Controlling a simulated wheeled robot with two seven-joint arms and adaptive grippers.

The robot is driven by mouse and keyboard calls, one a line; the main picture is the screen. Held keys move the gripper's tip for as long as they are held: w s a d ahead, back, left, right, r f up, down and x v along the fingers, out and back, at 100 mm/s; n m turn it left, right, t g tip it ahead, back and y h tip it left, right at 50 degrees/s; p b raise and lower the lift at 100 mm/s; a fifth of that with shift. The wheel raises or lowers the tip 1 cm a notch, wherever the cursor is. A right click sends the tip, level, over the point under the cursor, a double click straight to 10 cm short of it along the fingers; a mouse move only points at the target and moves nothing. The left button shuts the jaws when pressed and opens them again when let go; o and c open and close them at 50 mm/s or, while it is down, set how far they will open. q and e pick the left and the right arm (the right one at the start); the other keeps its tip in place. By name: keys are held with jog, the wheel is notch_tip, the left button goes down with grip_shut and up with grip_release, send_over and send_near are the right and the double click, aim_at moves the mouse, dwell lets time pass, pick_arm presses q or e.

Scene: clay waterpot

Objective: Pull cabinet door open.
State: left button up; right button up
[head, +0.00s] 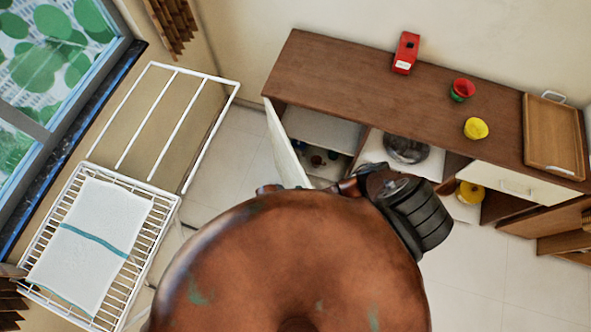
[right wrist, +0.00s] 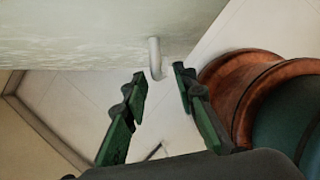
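The brown wooden cabinet (head: 330,75) stands along the back wall. Its white door (head: 283,140) at the left end is swung outward, and the compartment behind it shows. In the right wrist view a pale door panel (right wrist: 90,30) fills the top left, with a short white handle (right wrist: 154,60) on it. My right gripper (right wrist: 161,88) is open and empty, its fingertips just short of the handle, which lies roughly in line with the gap between them. In the head view the right gripper is hidden. My left gripper is out of view.
A red box (head: 406,52), a red and green cup (head: 462,89), a yellow cup (head: 476,128) and a wooden tray (head: 552,135) rest on the cabinet top. A white rack (head: 165,220) stands at left. A large brown rounded shape blocks the lower middle. Floor (head: 490,265) at right is clear.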

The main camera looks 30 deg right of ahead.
jog(key=shift+x, duration=1.6)
jog(key=shift+c, duration=0.2)
jog(key=shift+a, duration=0.1)
grip_shut()
